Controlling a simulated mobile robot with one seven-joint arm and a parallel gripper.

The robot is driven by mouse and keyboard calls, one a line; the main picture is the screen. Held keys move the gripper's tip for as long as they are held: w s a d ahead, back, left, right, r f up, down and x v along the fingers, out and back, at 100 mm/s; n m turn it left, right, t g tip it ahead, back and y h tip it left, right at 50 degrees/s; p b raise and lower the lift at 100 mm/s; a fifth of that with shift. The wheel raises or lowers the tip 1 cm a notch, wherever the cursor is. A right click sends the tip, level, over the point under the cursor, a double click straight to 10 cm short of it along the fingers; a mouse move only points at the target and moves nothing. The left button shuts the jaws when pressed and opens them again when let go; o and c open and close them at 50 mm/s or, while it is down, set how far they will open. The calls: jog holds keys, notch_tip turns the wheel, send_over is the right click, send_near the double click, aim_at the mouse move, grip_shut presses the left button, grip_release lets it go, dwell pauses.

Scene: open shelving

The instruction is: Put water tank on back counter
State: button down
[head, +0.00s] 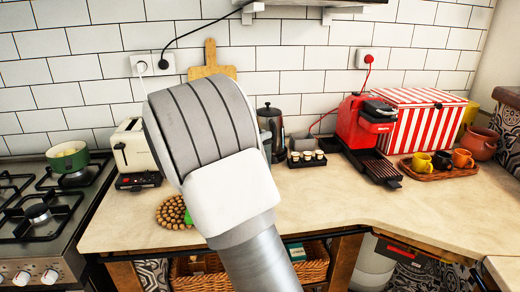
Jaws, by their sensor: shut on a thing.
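The back counter (330,205) is a beige worktop along the white tiled wall. A large grey and white link of my own arm fills the middle of the head view and hides part of the counter. My gripper's fingers do not show; they may be behind the link. I cannot make out the water tank for sure. A red coffee machine (361,125) stands on the counter right of the middle. A grey and black jug-like thing (271,126) shows partly past the right side of my arm; I cannot tell what it is.
Left of my arm are a stove (45,210) with a green pot (67,158), a toaster (133,148) and a round brown trivet (172,212). At right are a striped box (424,120) and a cup tray (440,174). The counter's front middle is clear.

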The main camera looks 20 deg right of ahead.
jog(key=shift+f, duration=1.85)
jog(key=shift+f+b, duration=0.2)
jog(key=shift+b, duration=0.25)
jog(key=c, duration=0.9)
grip_release()
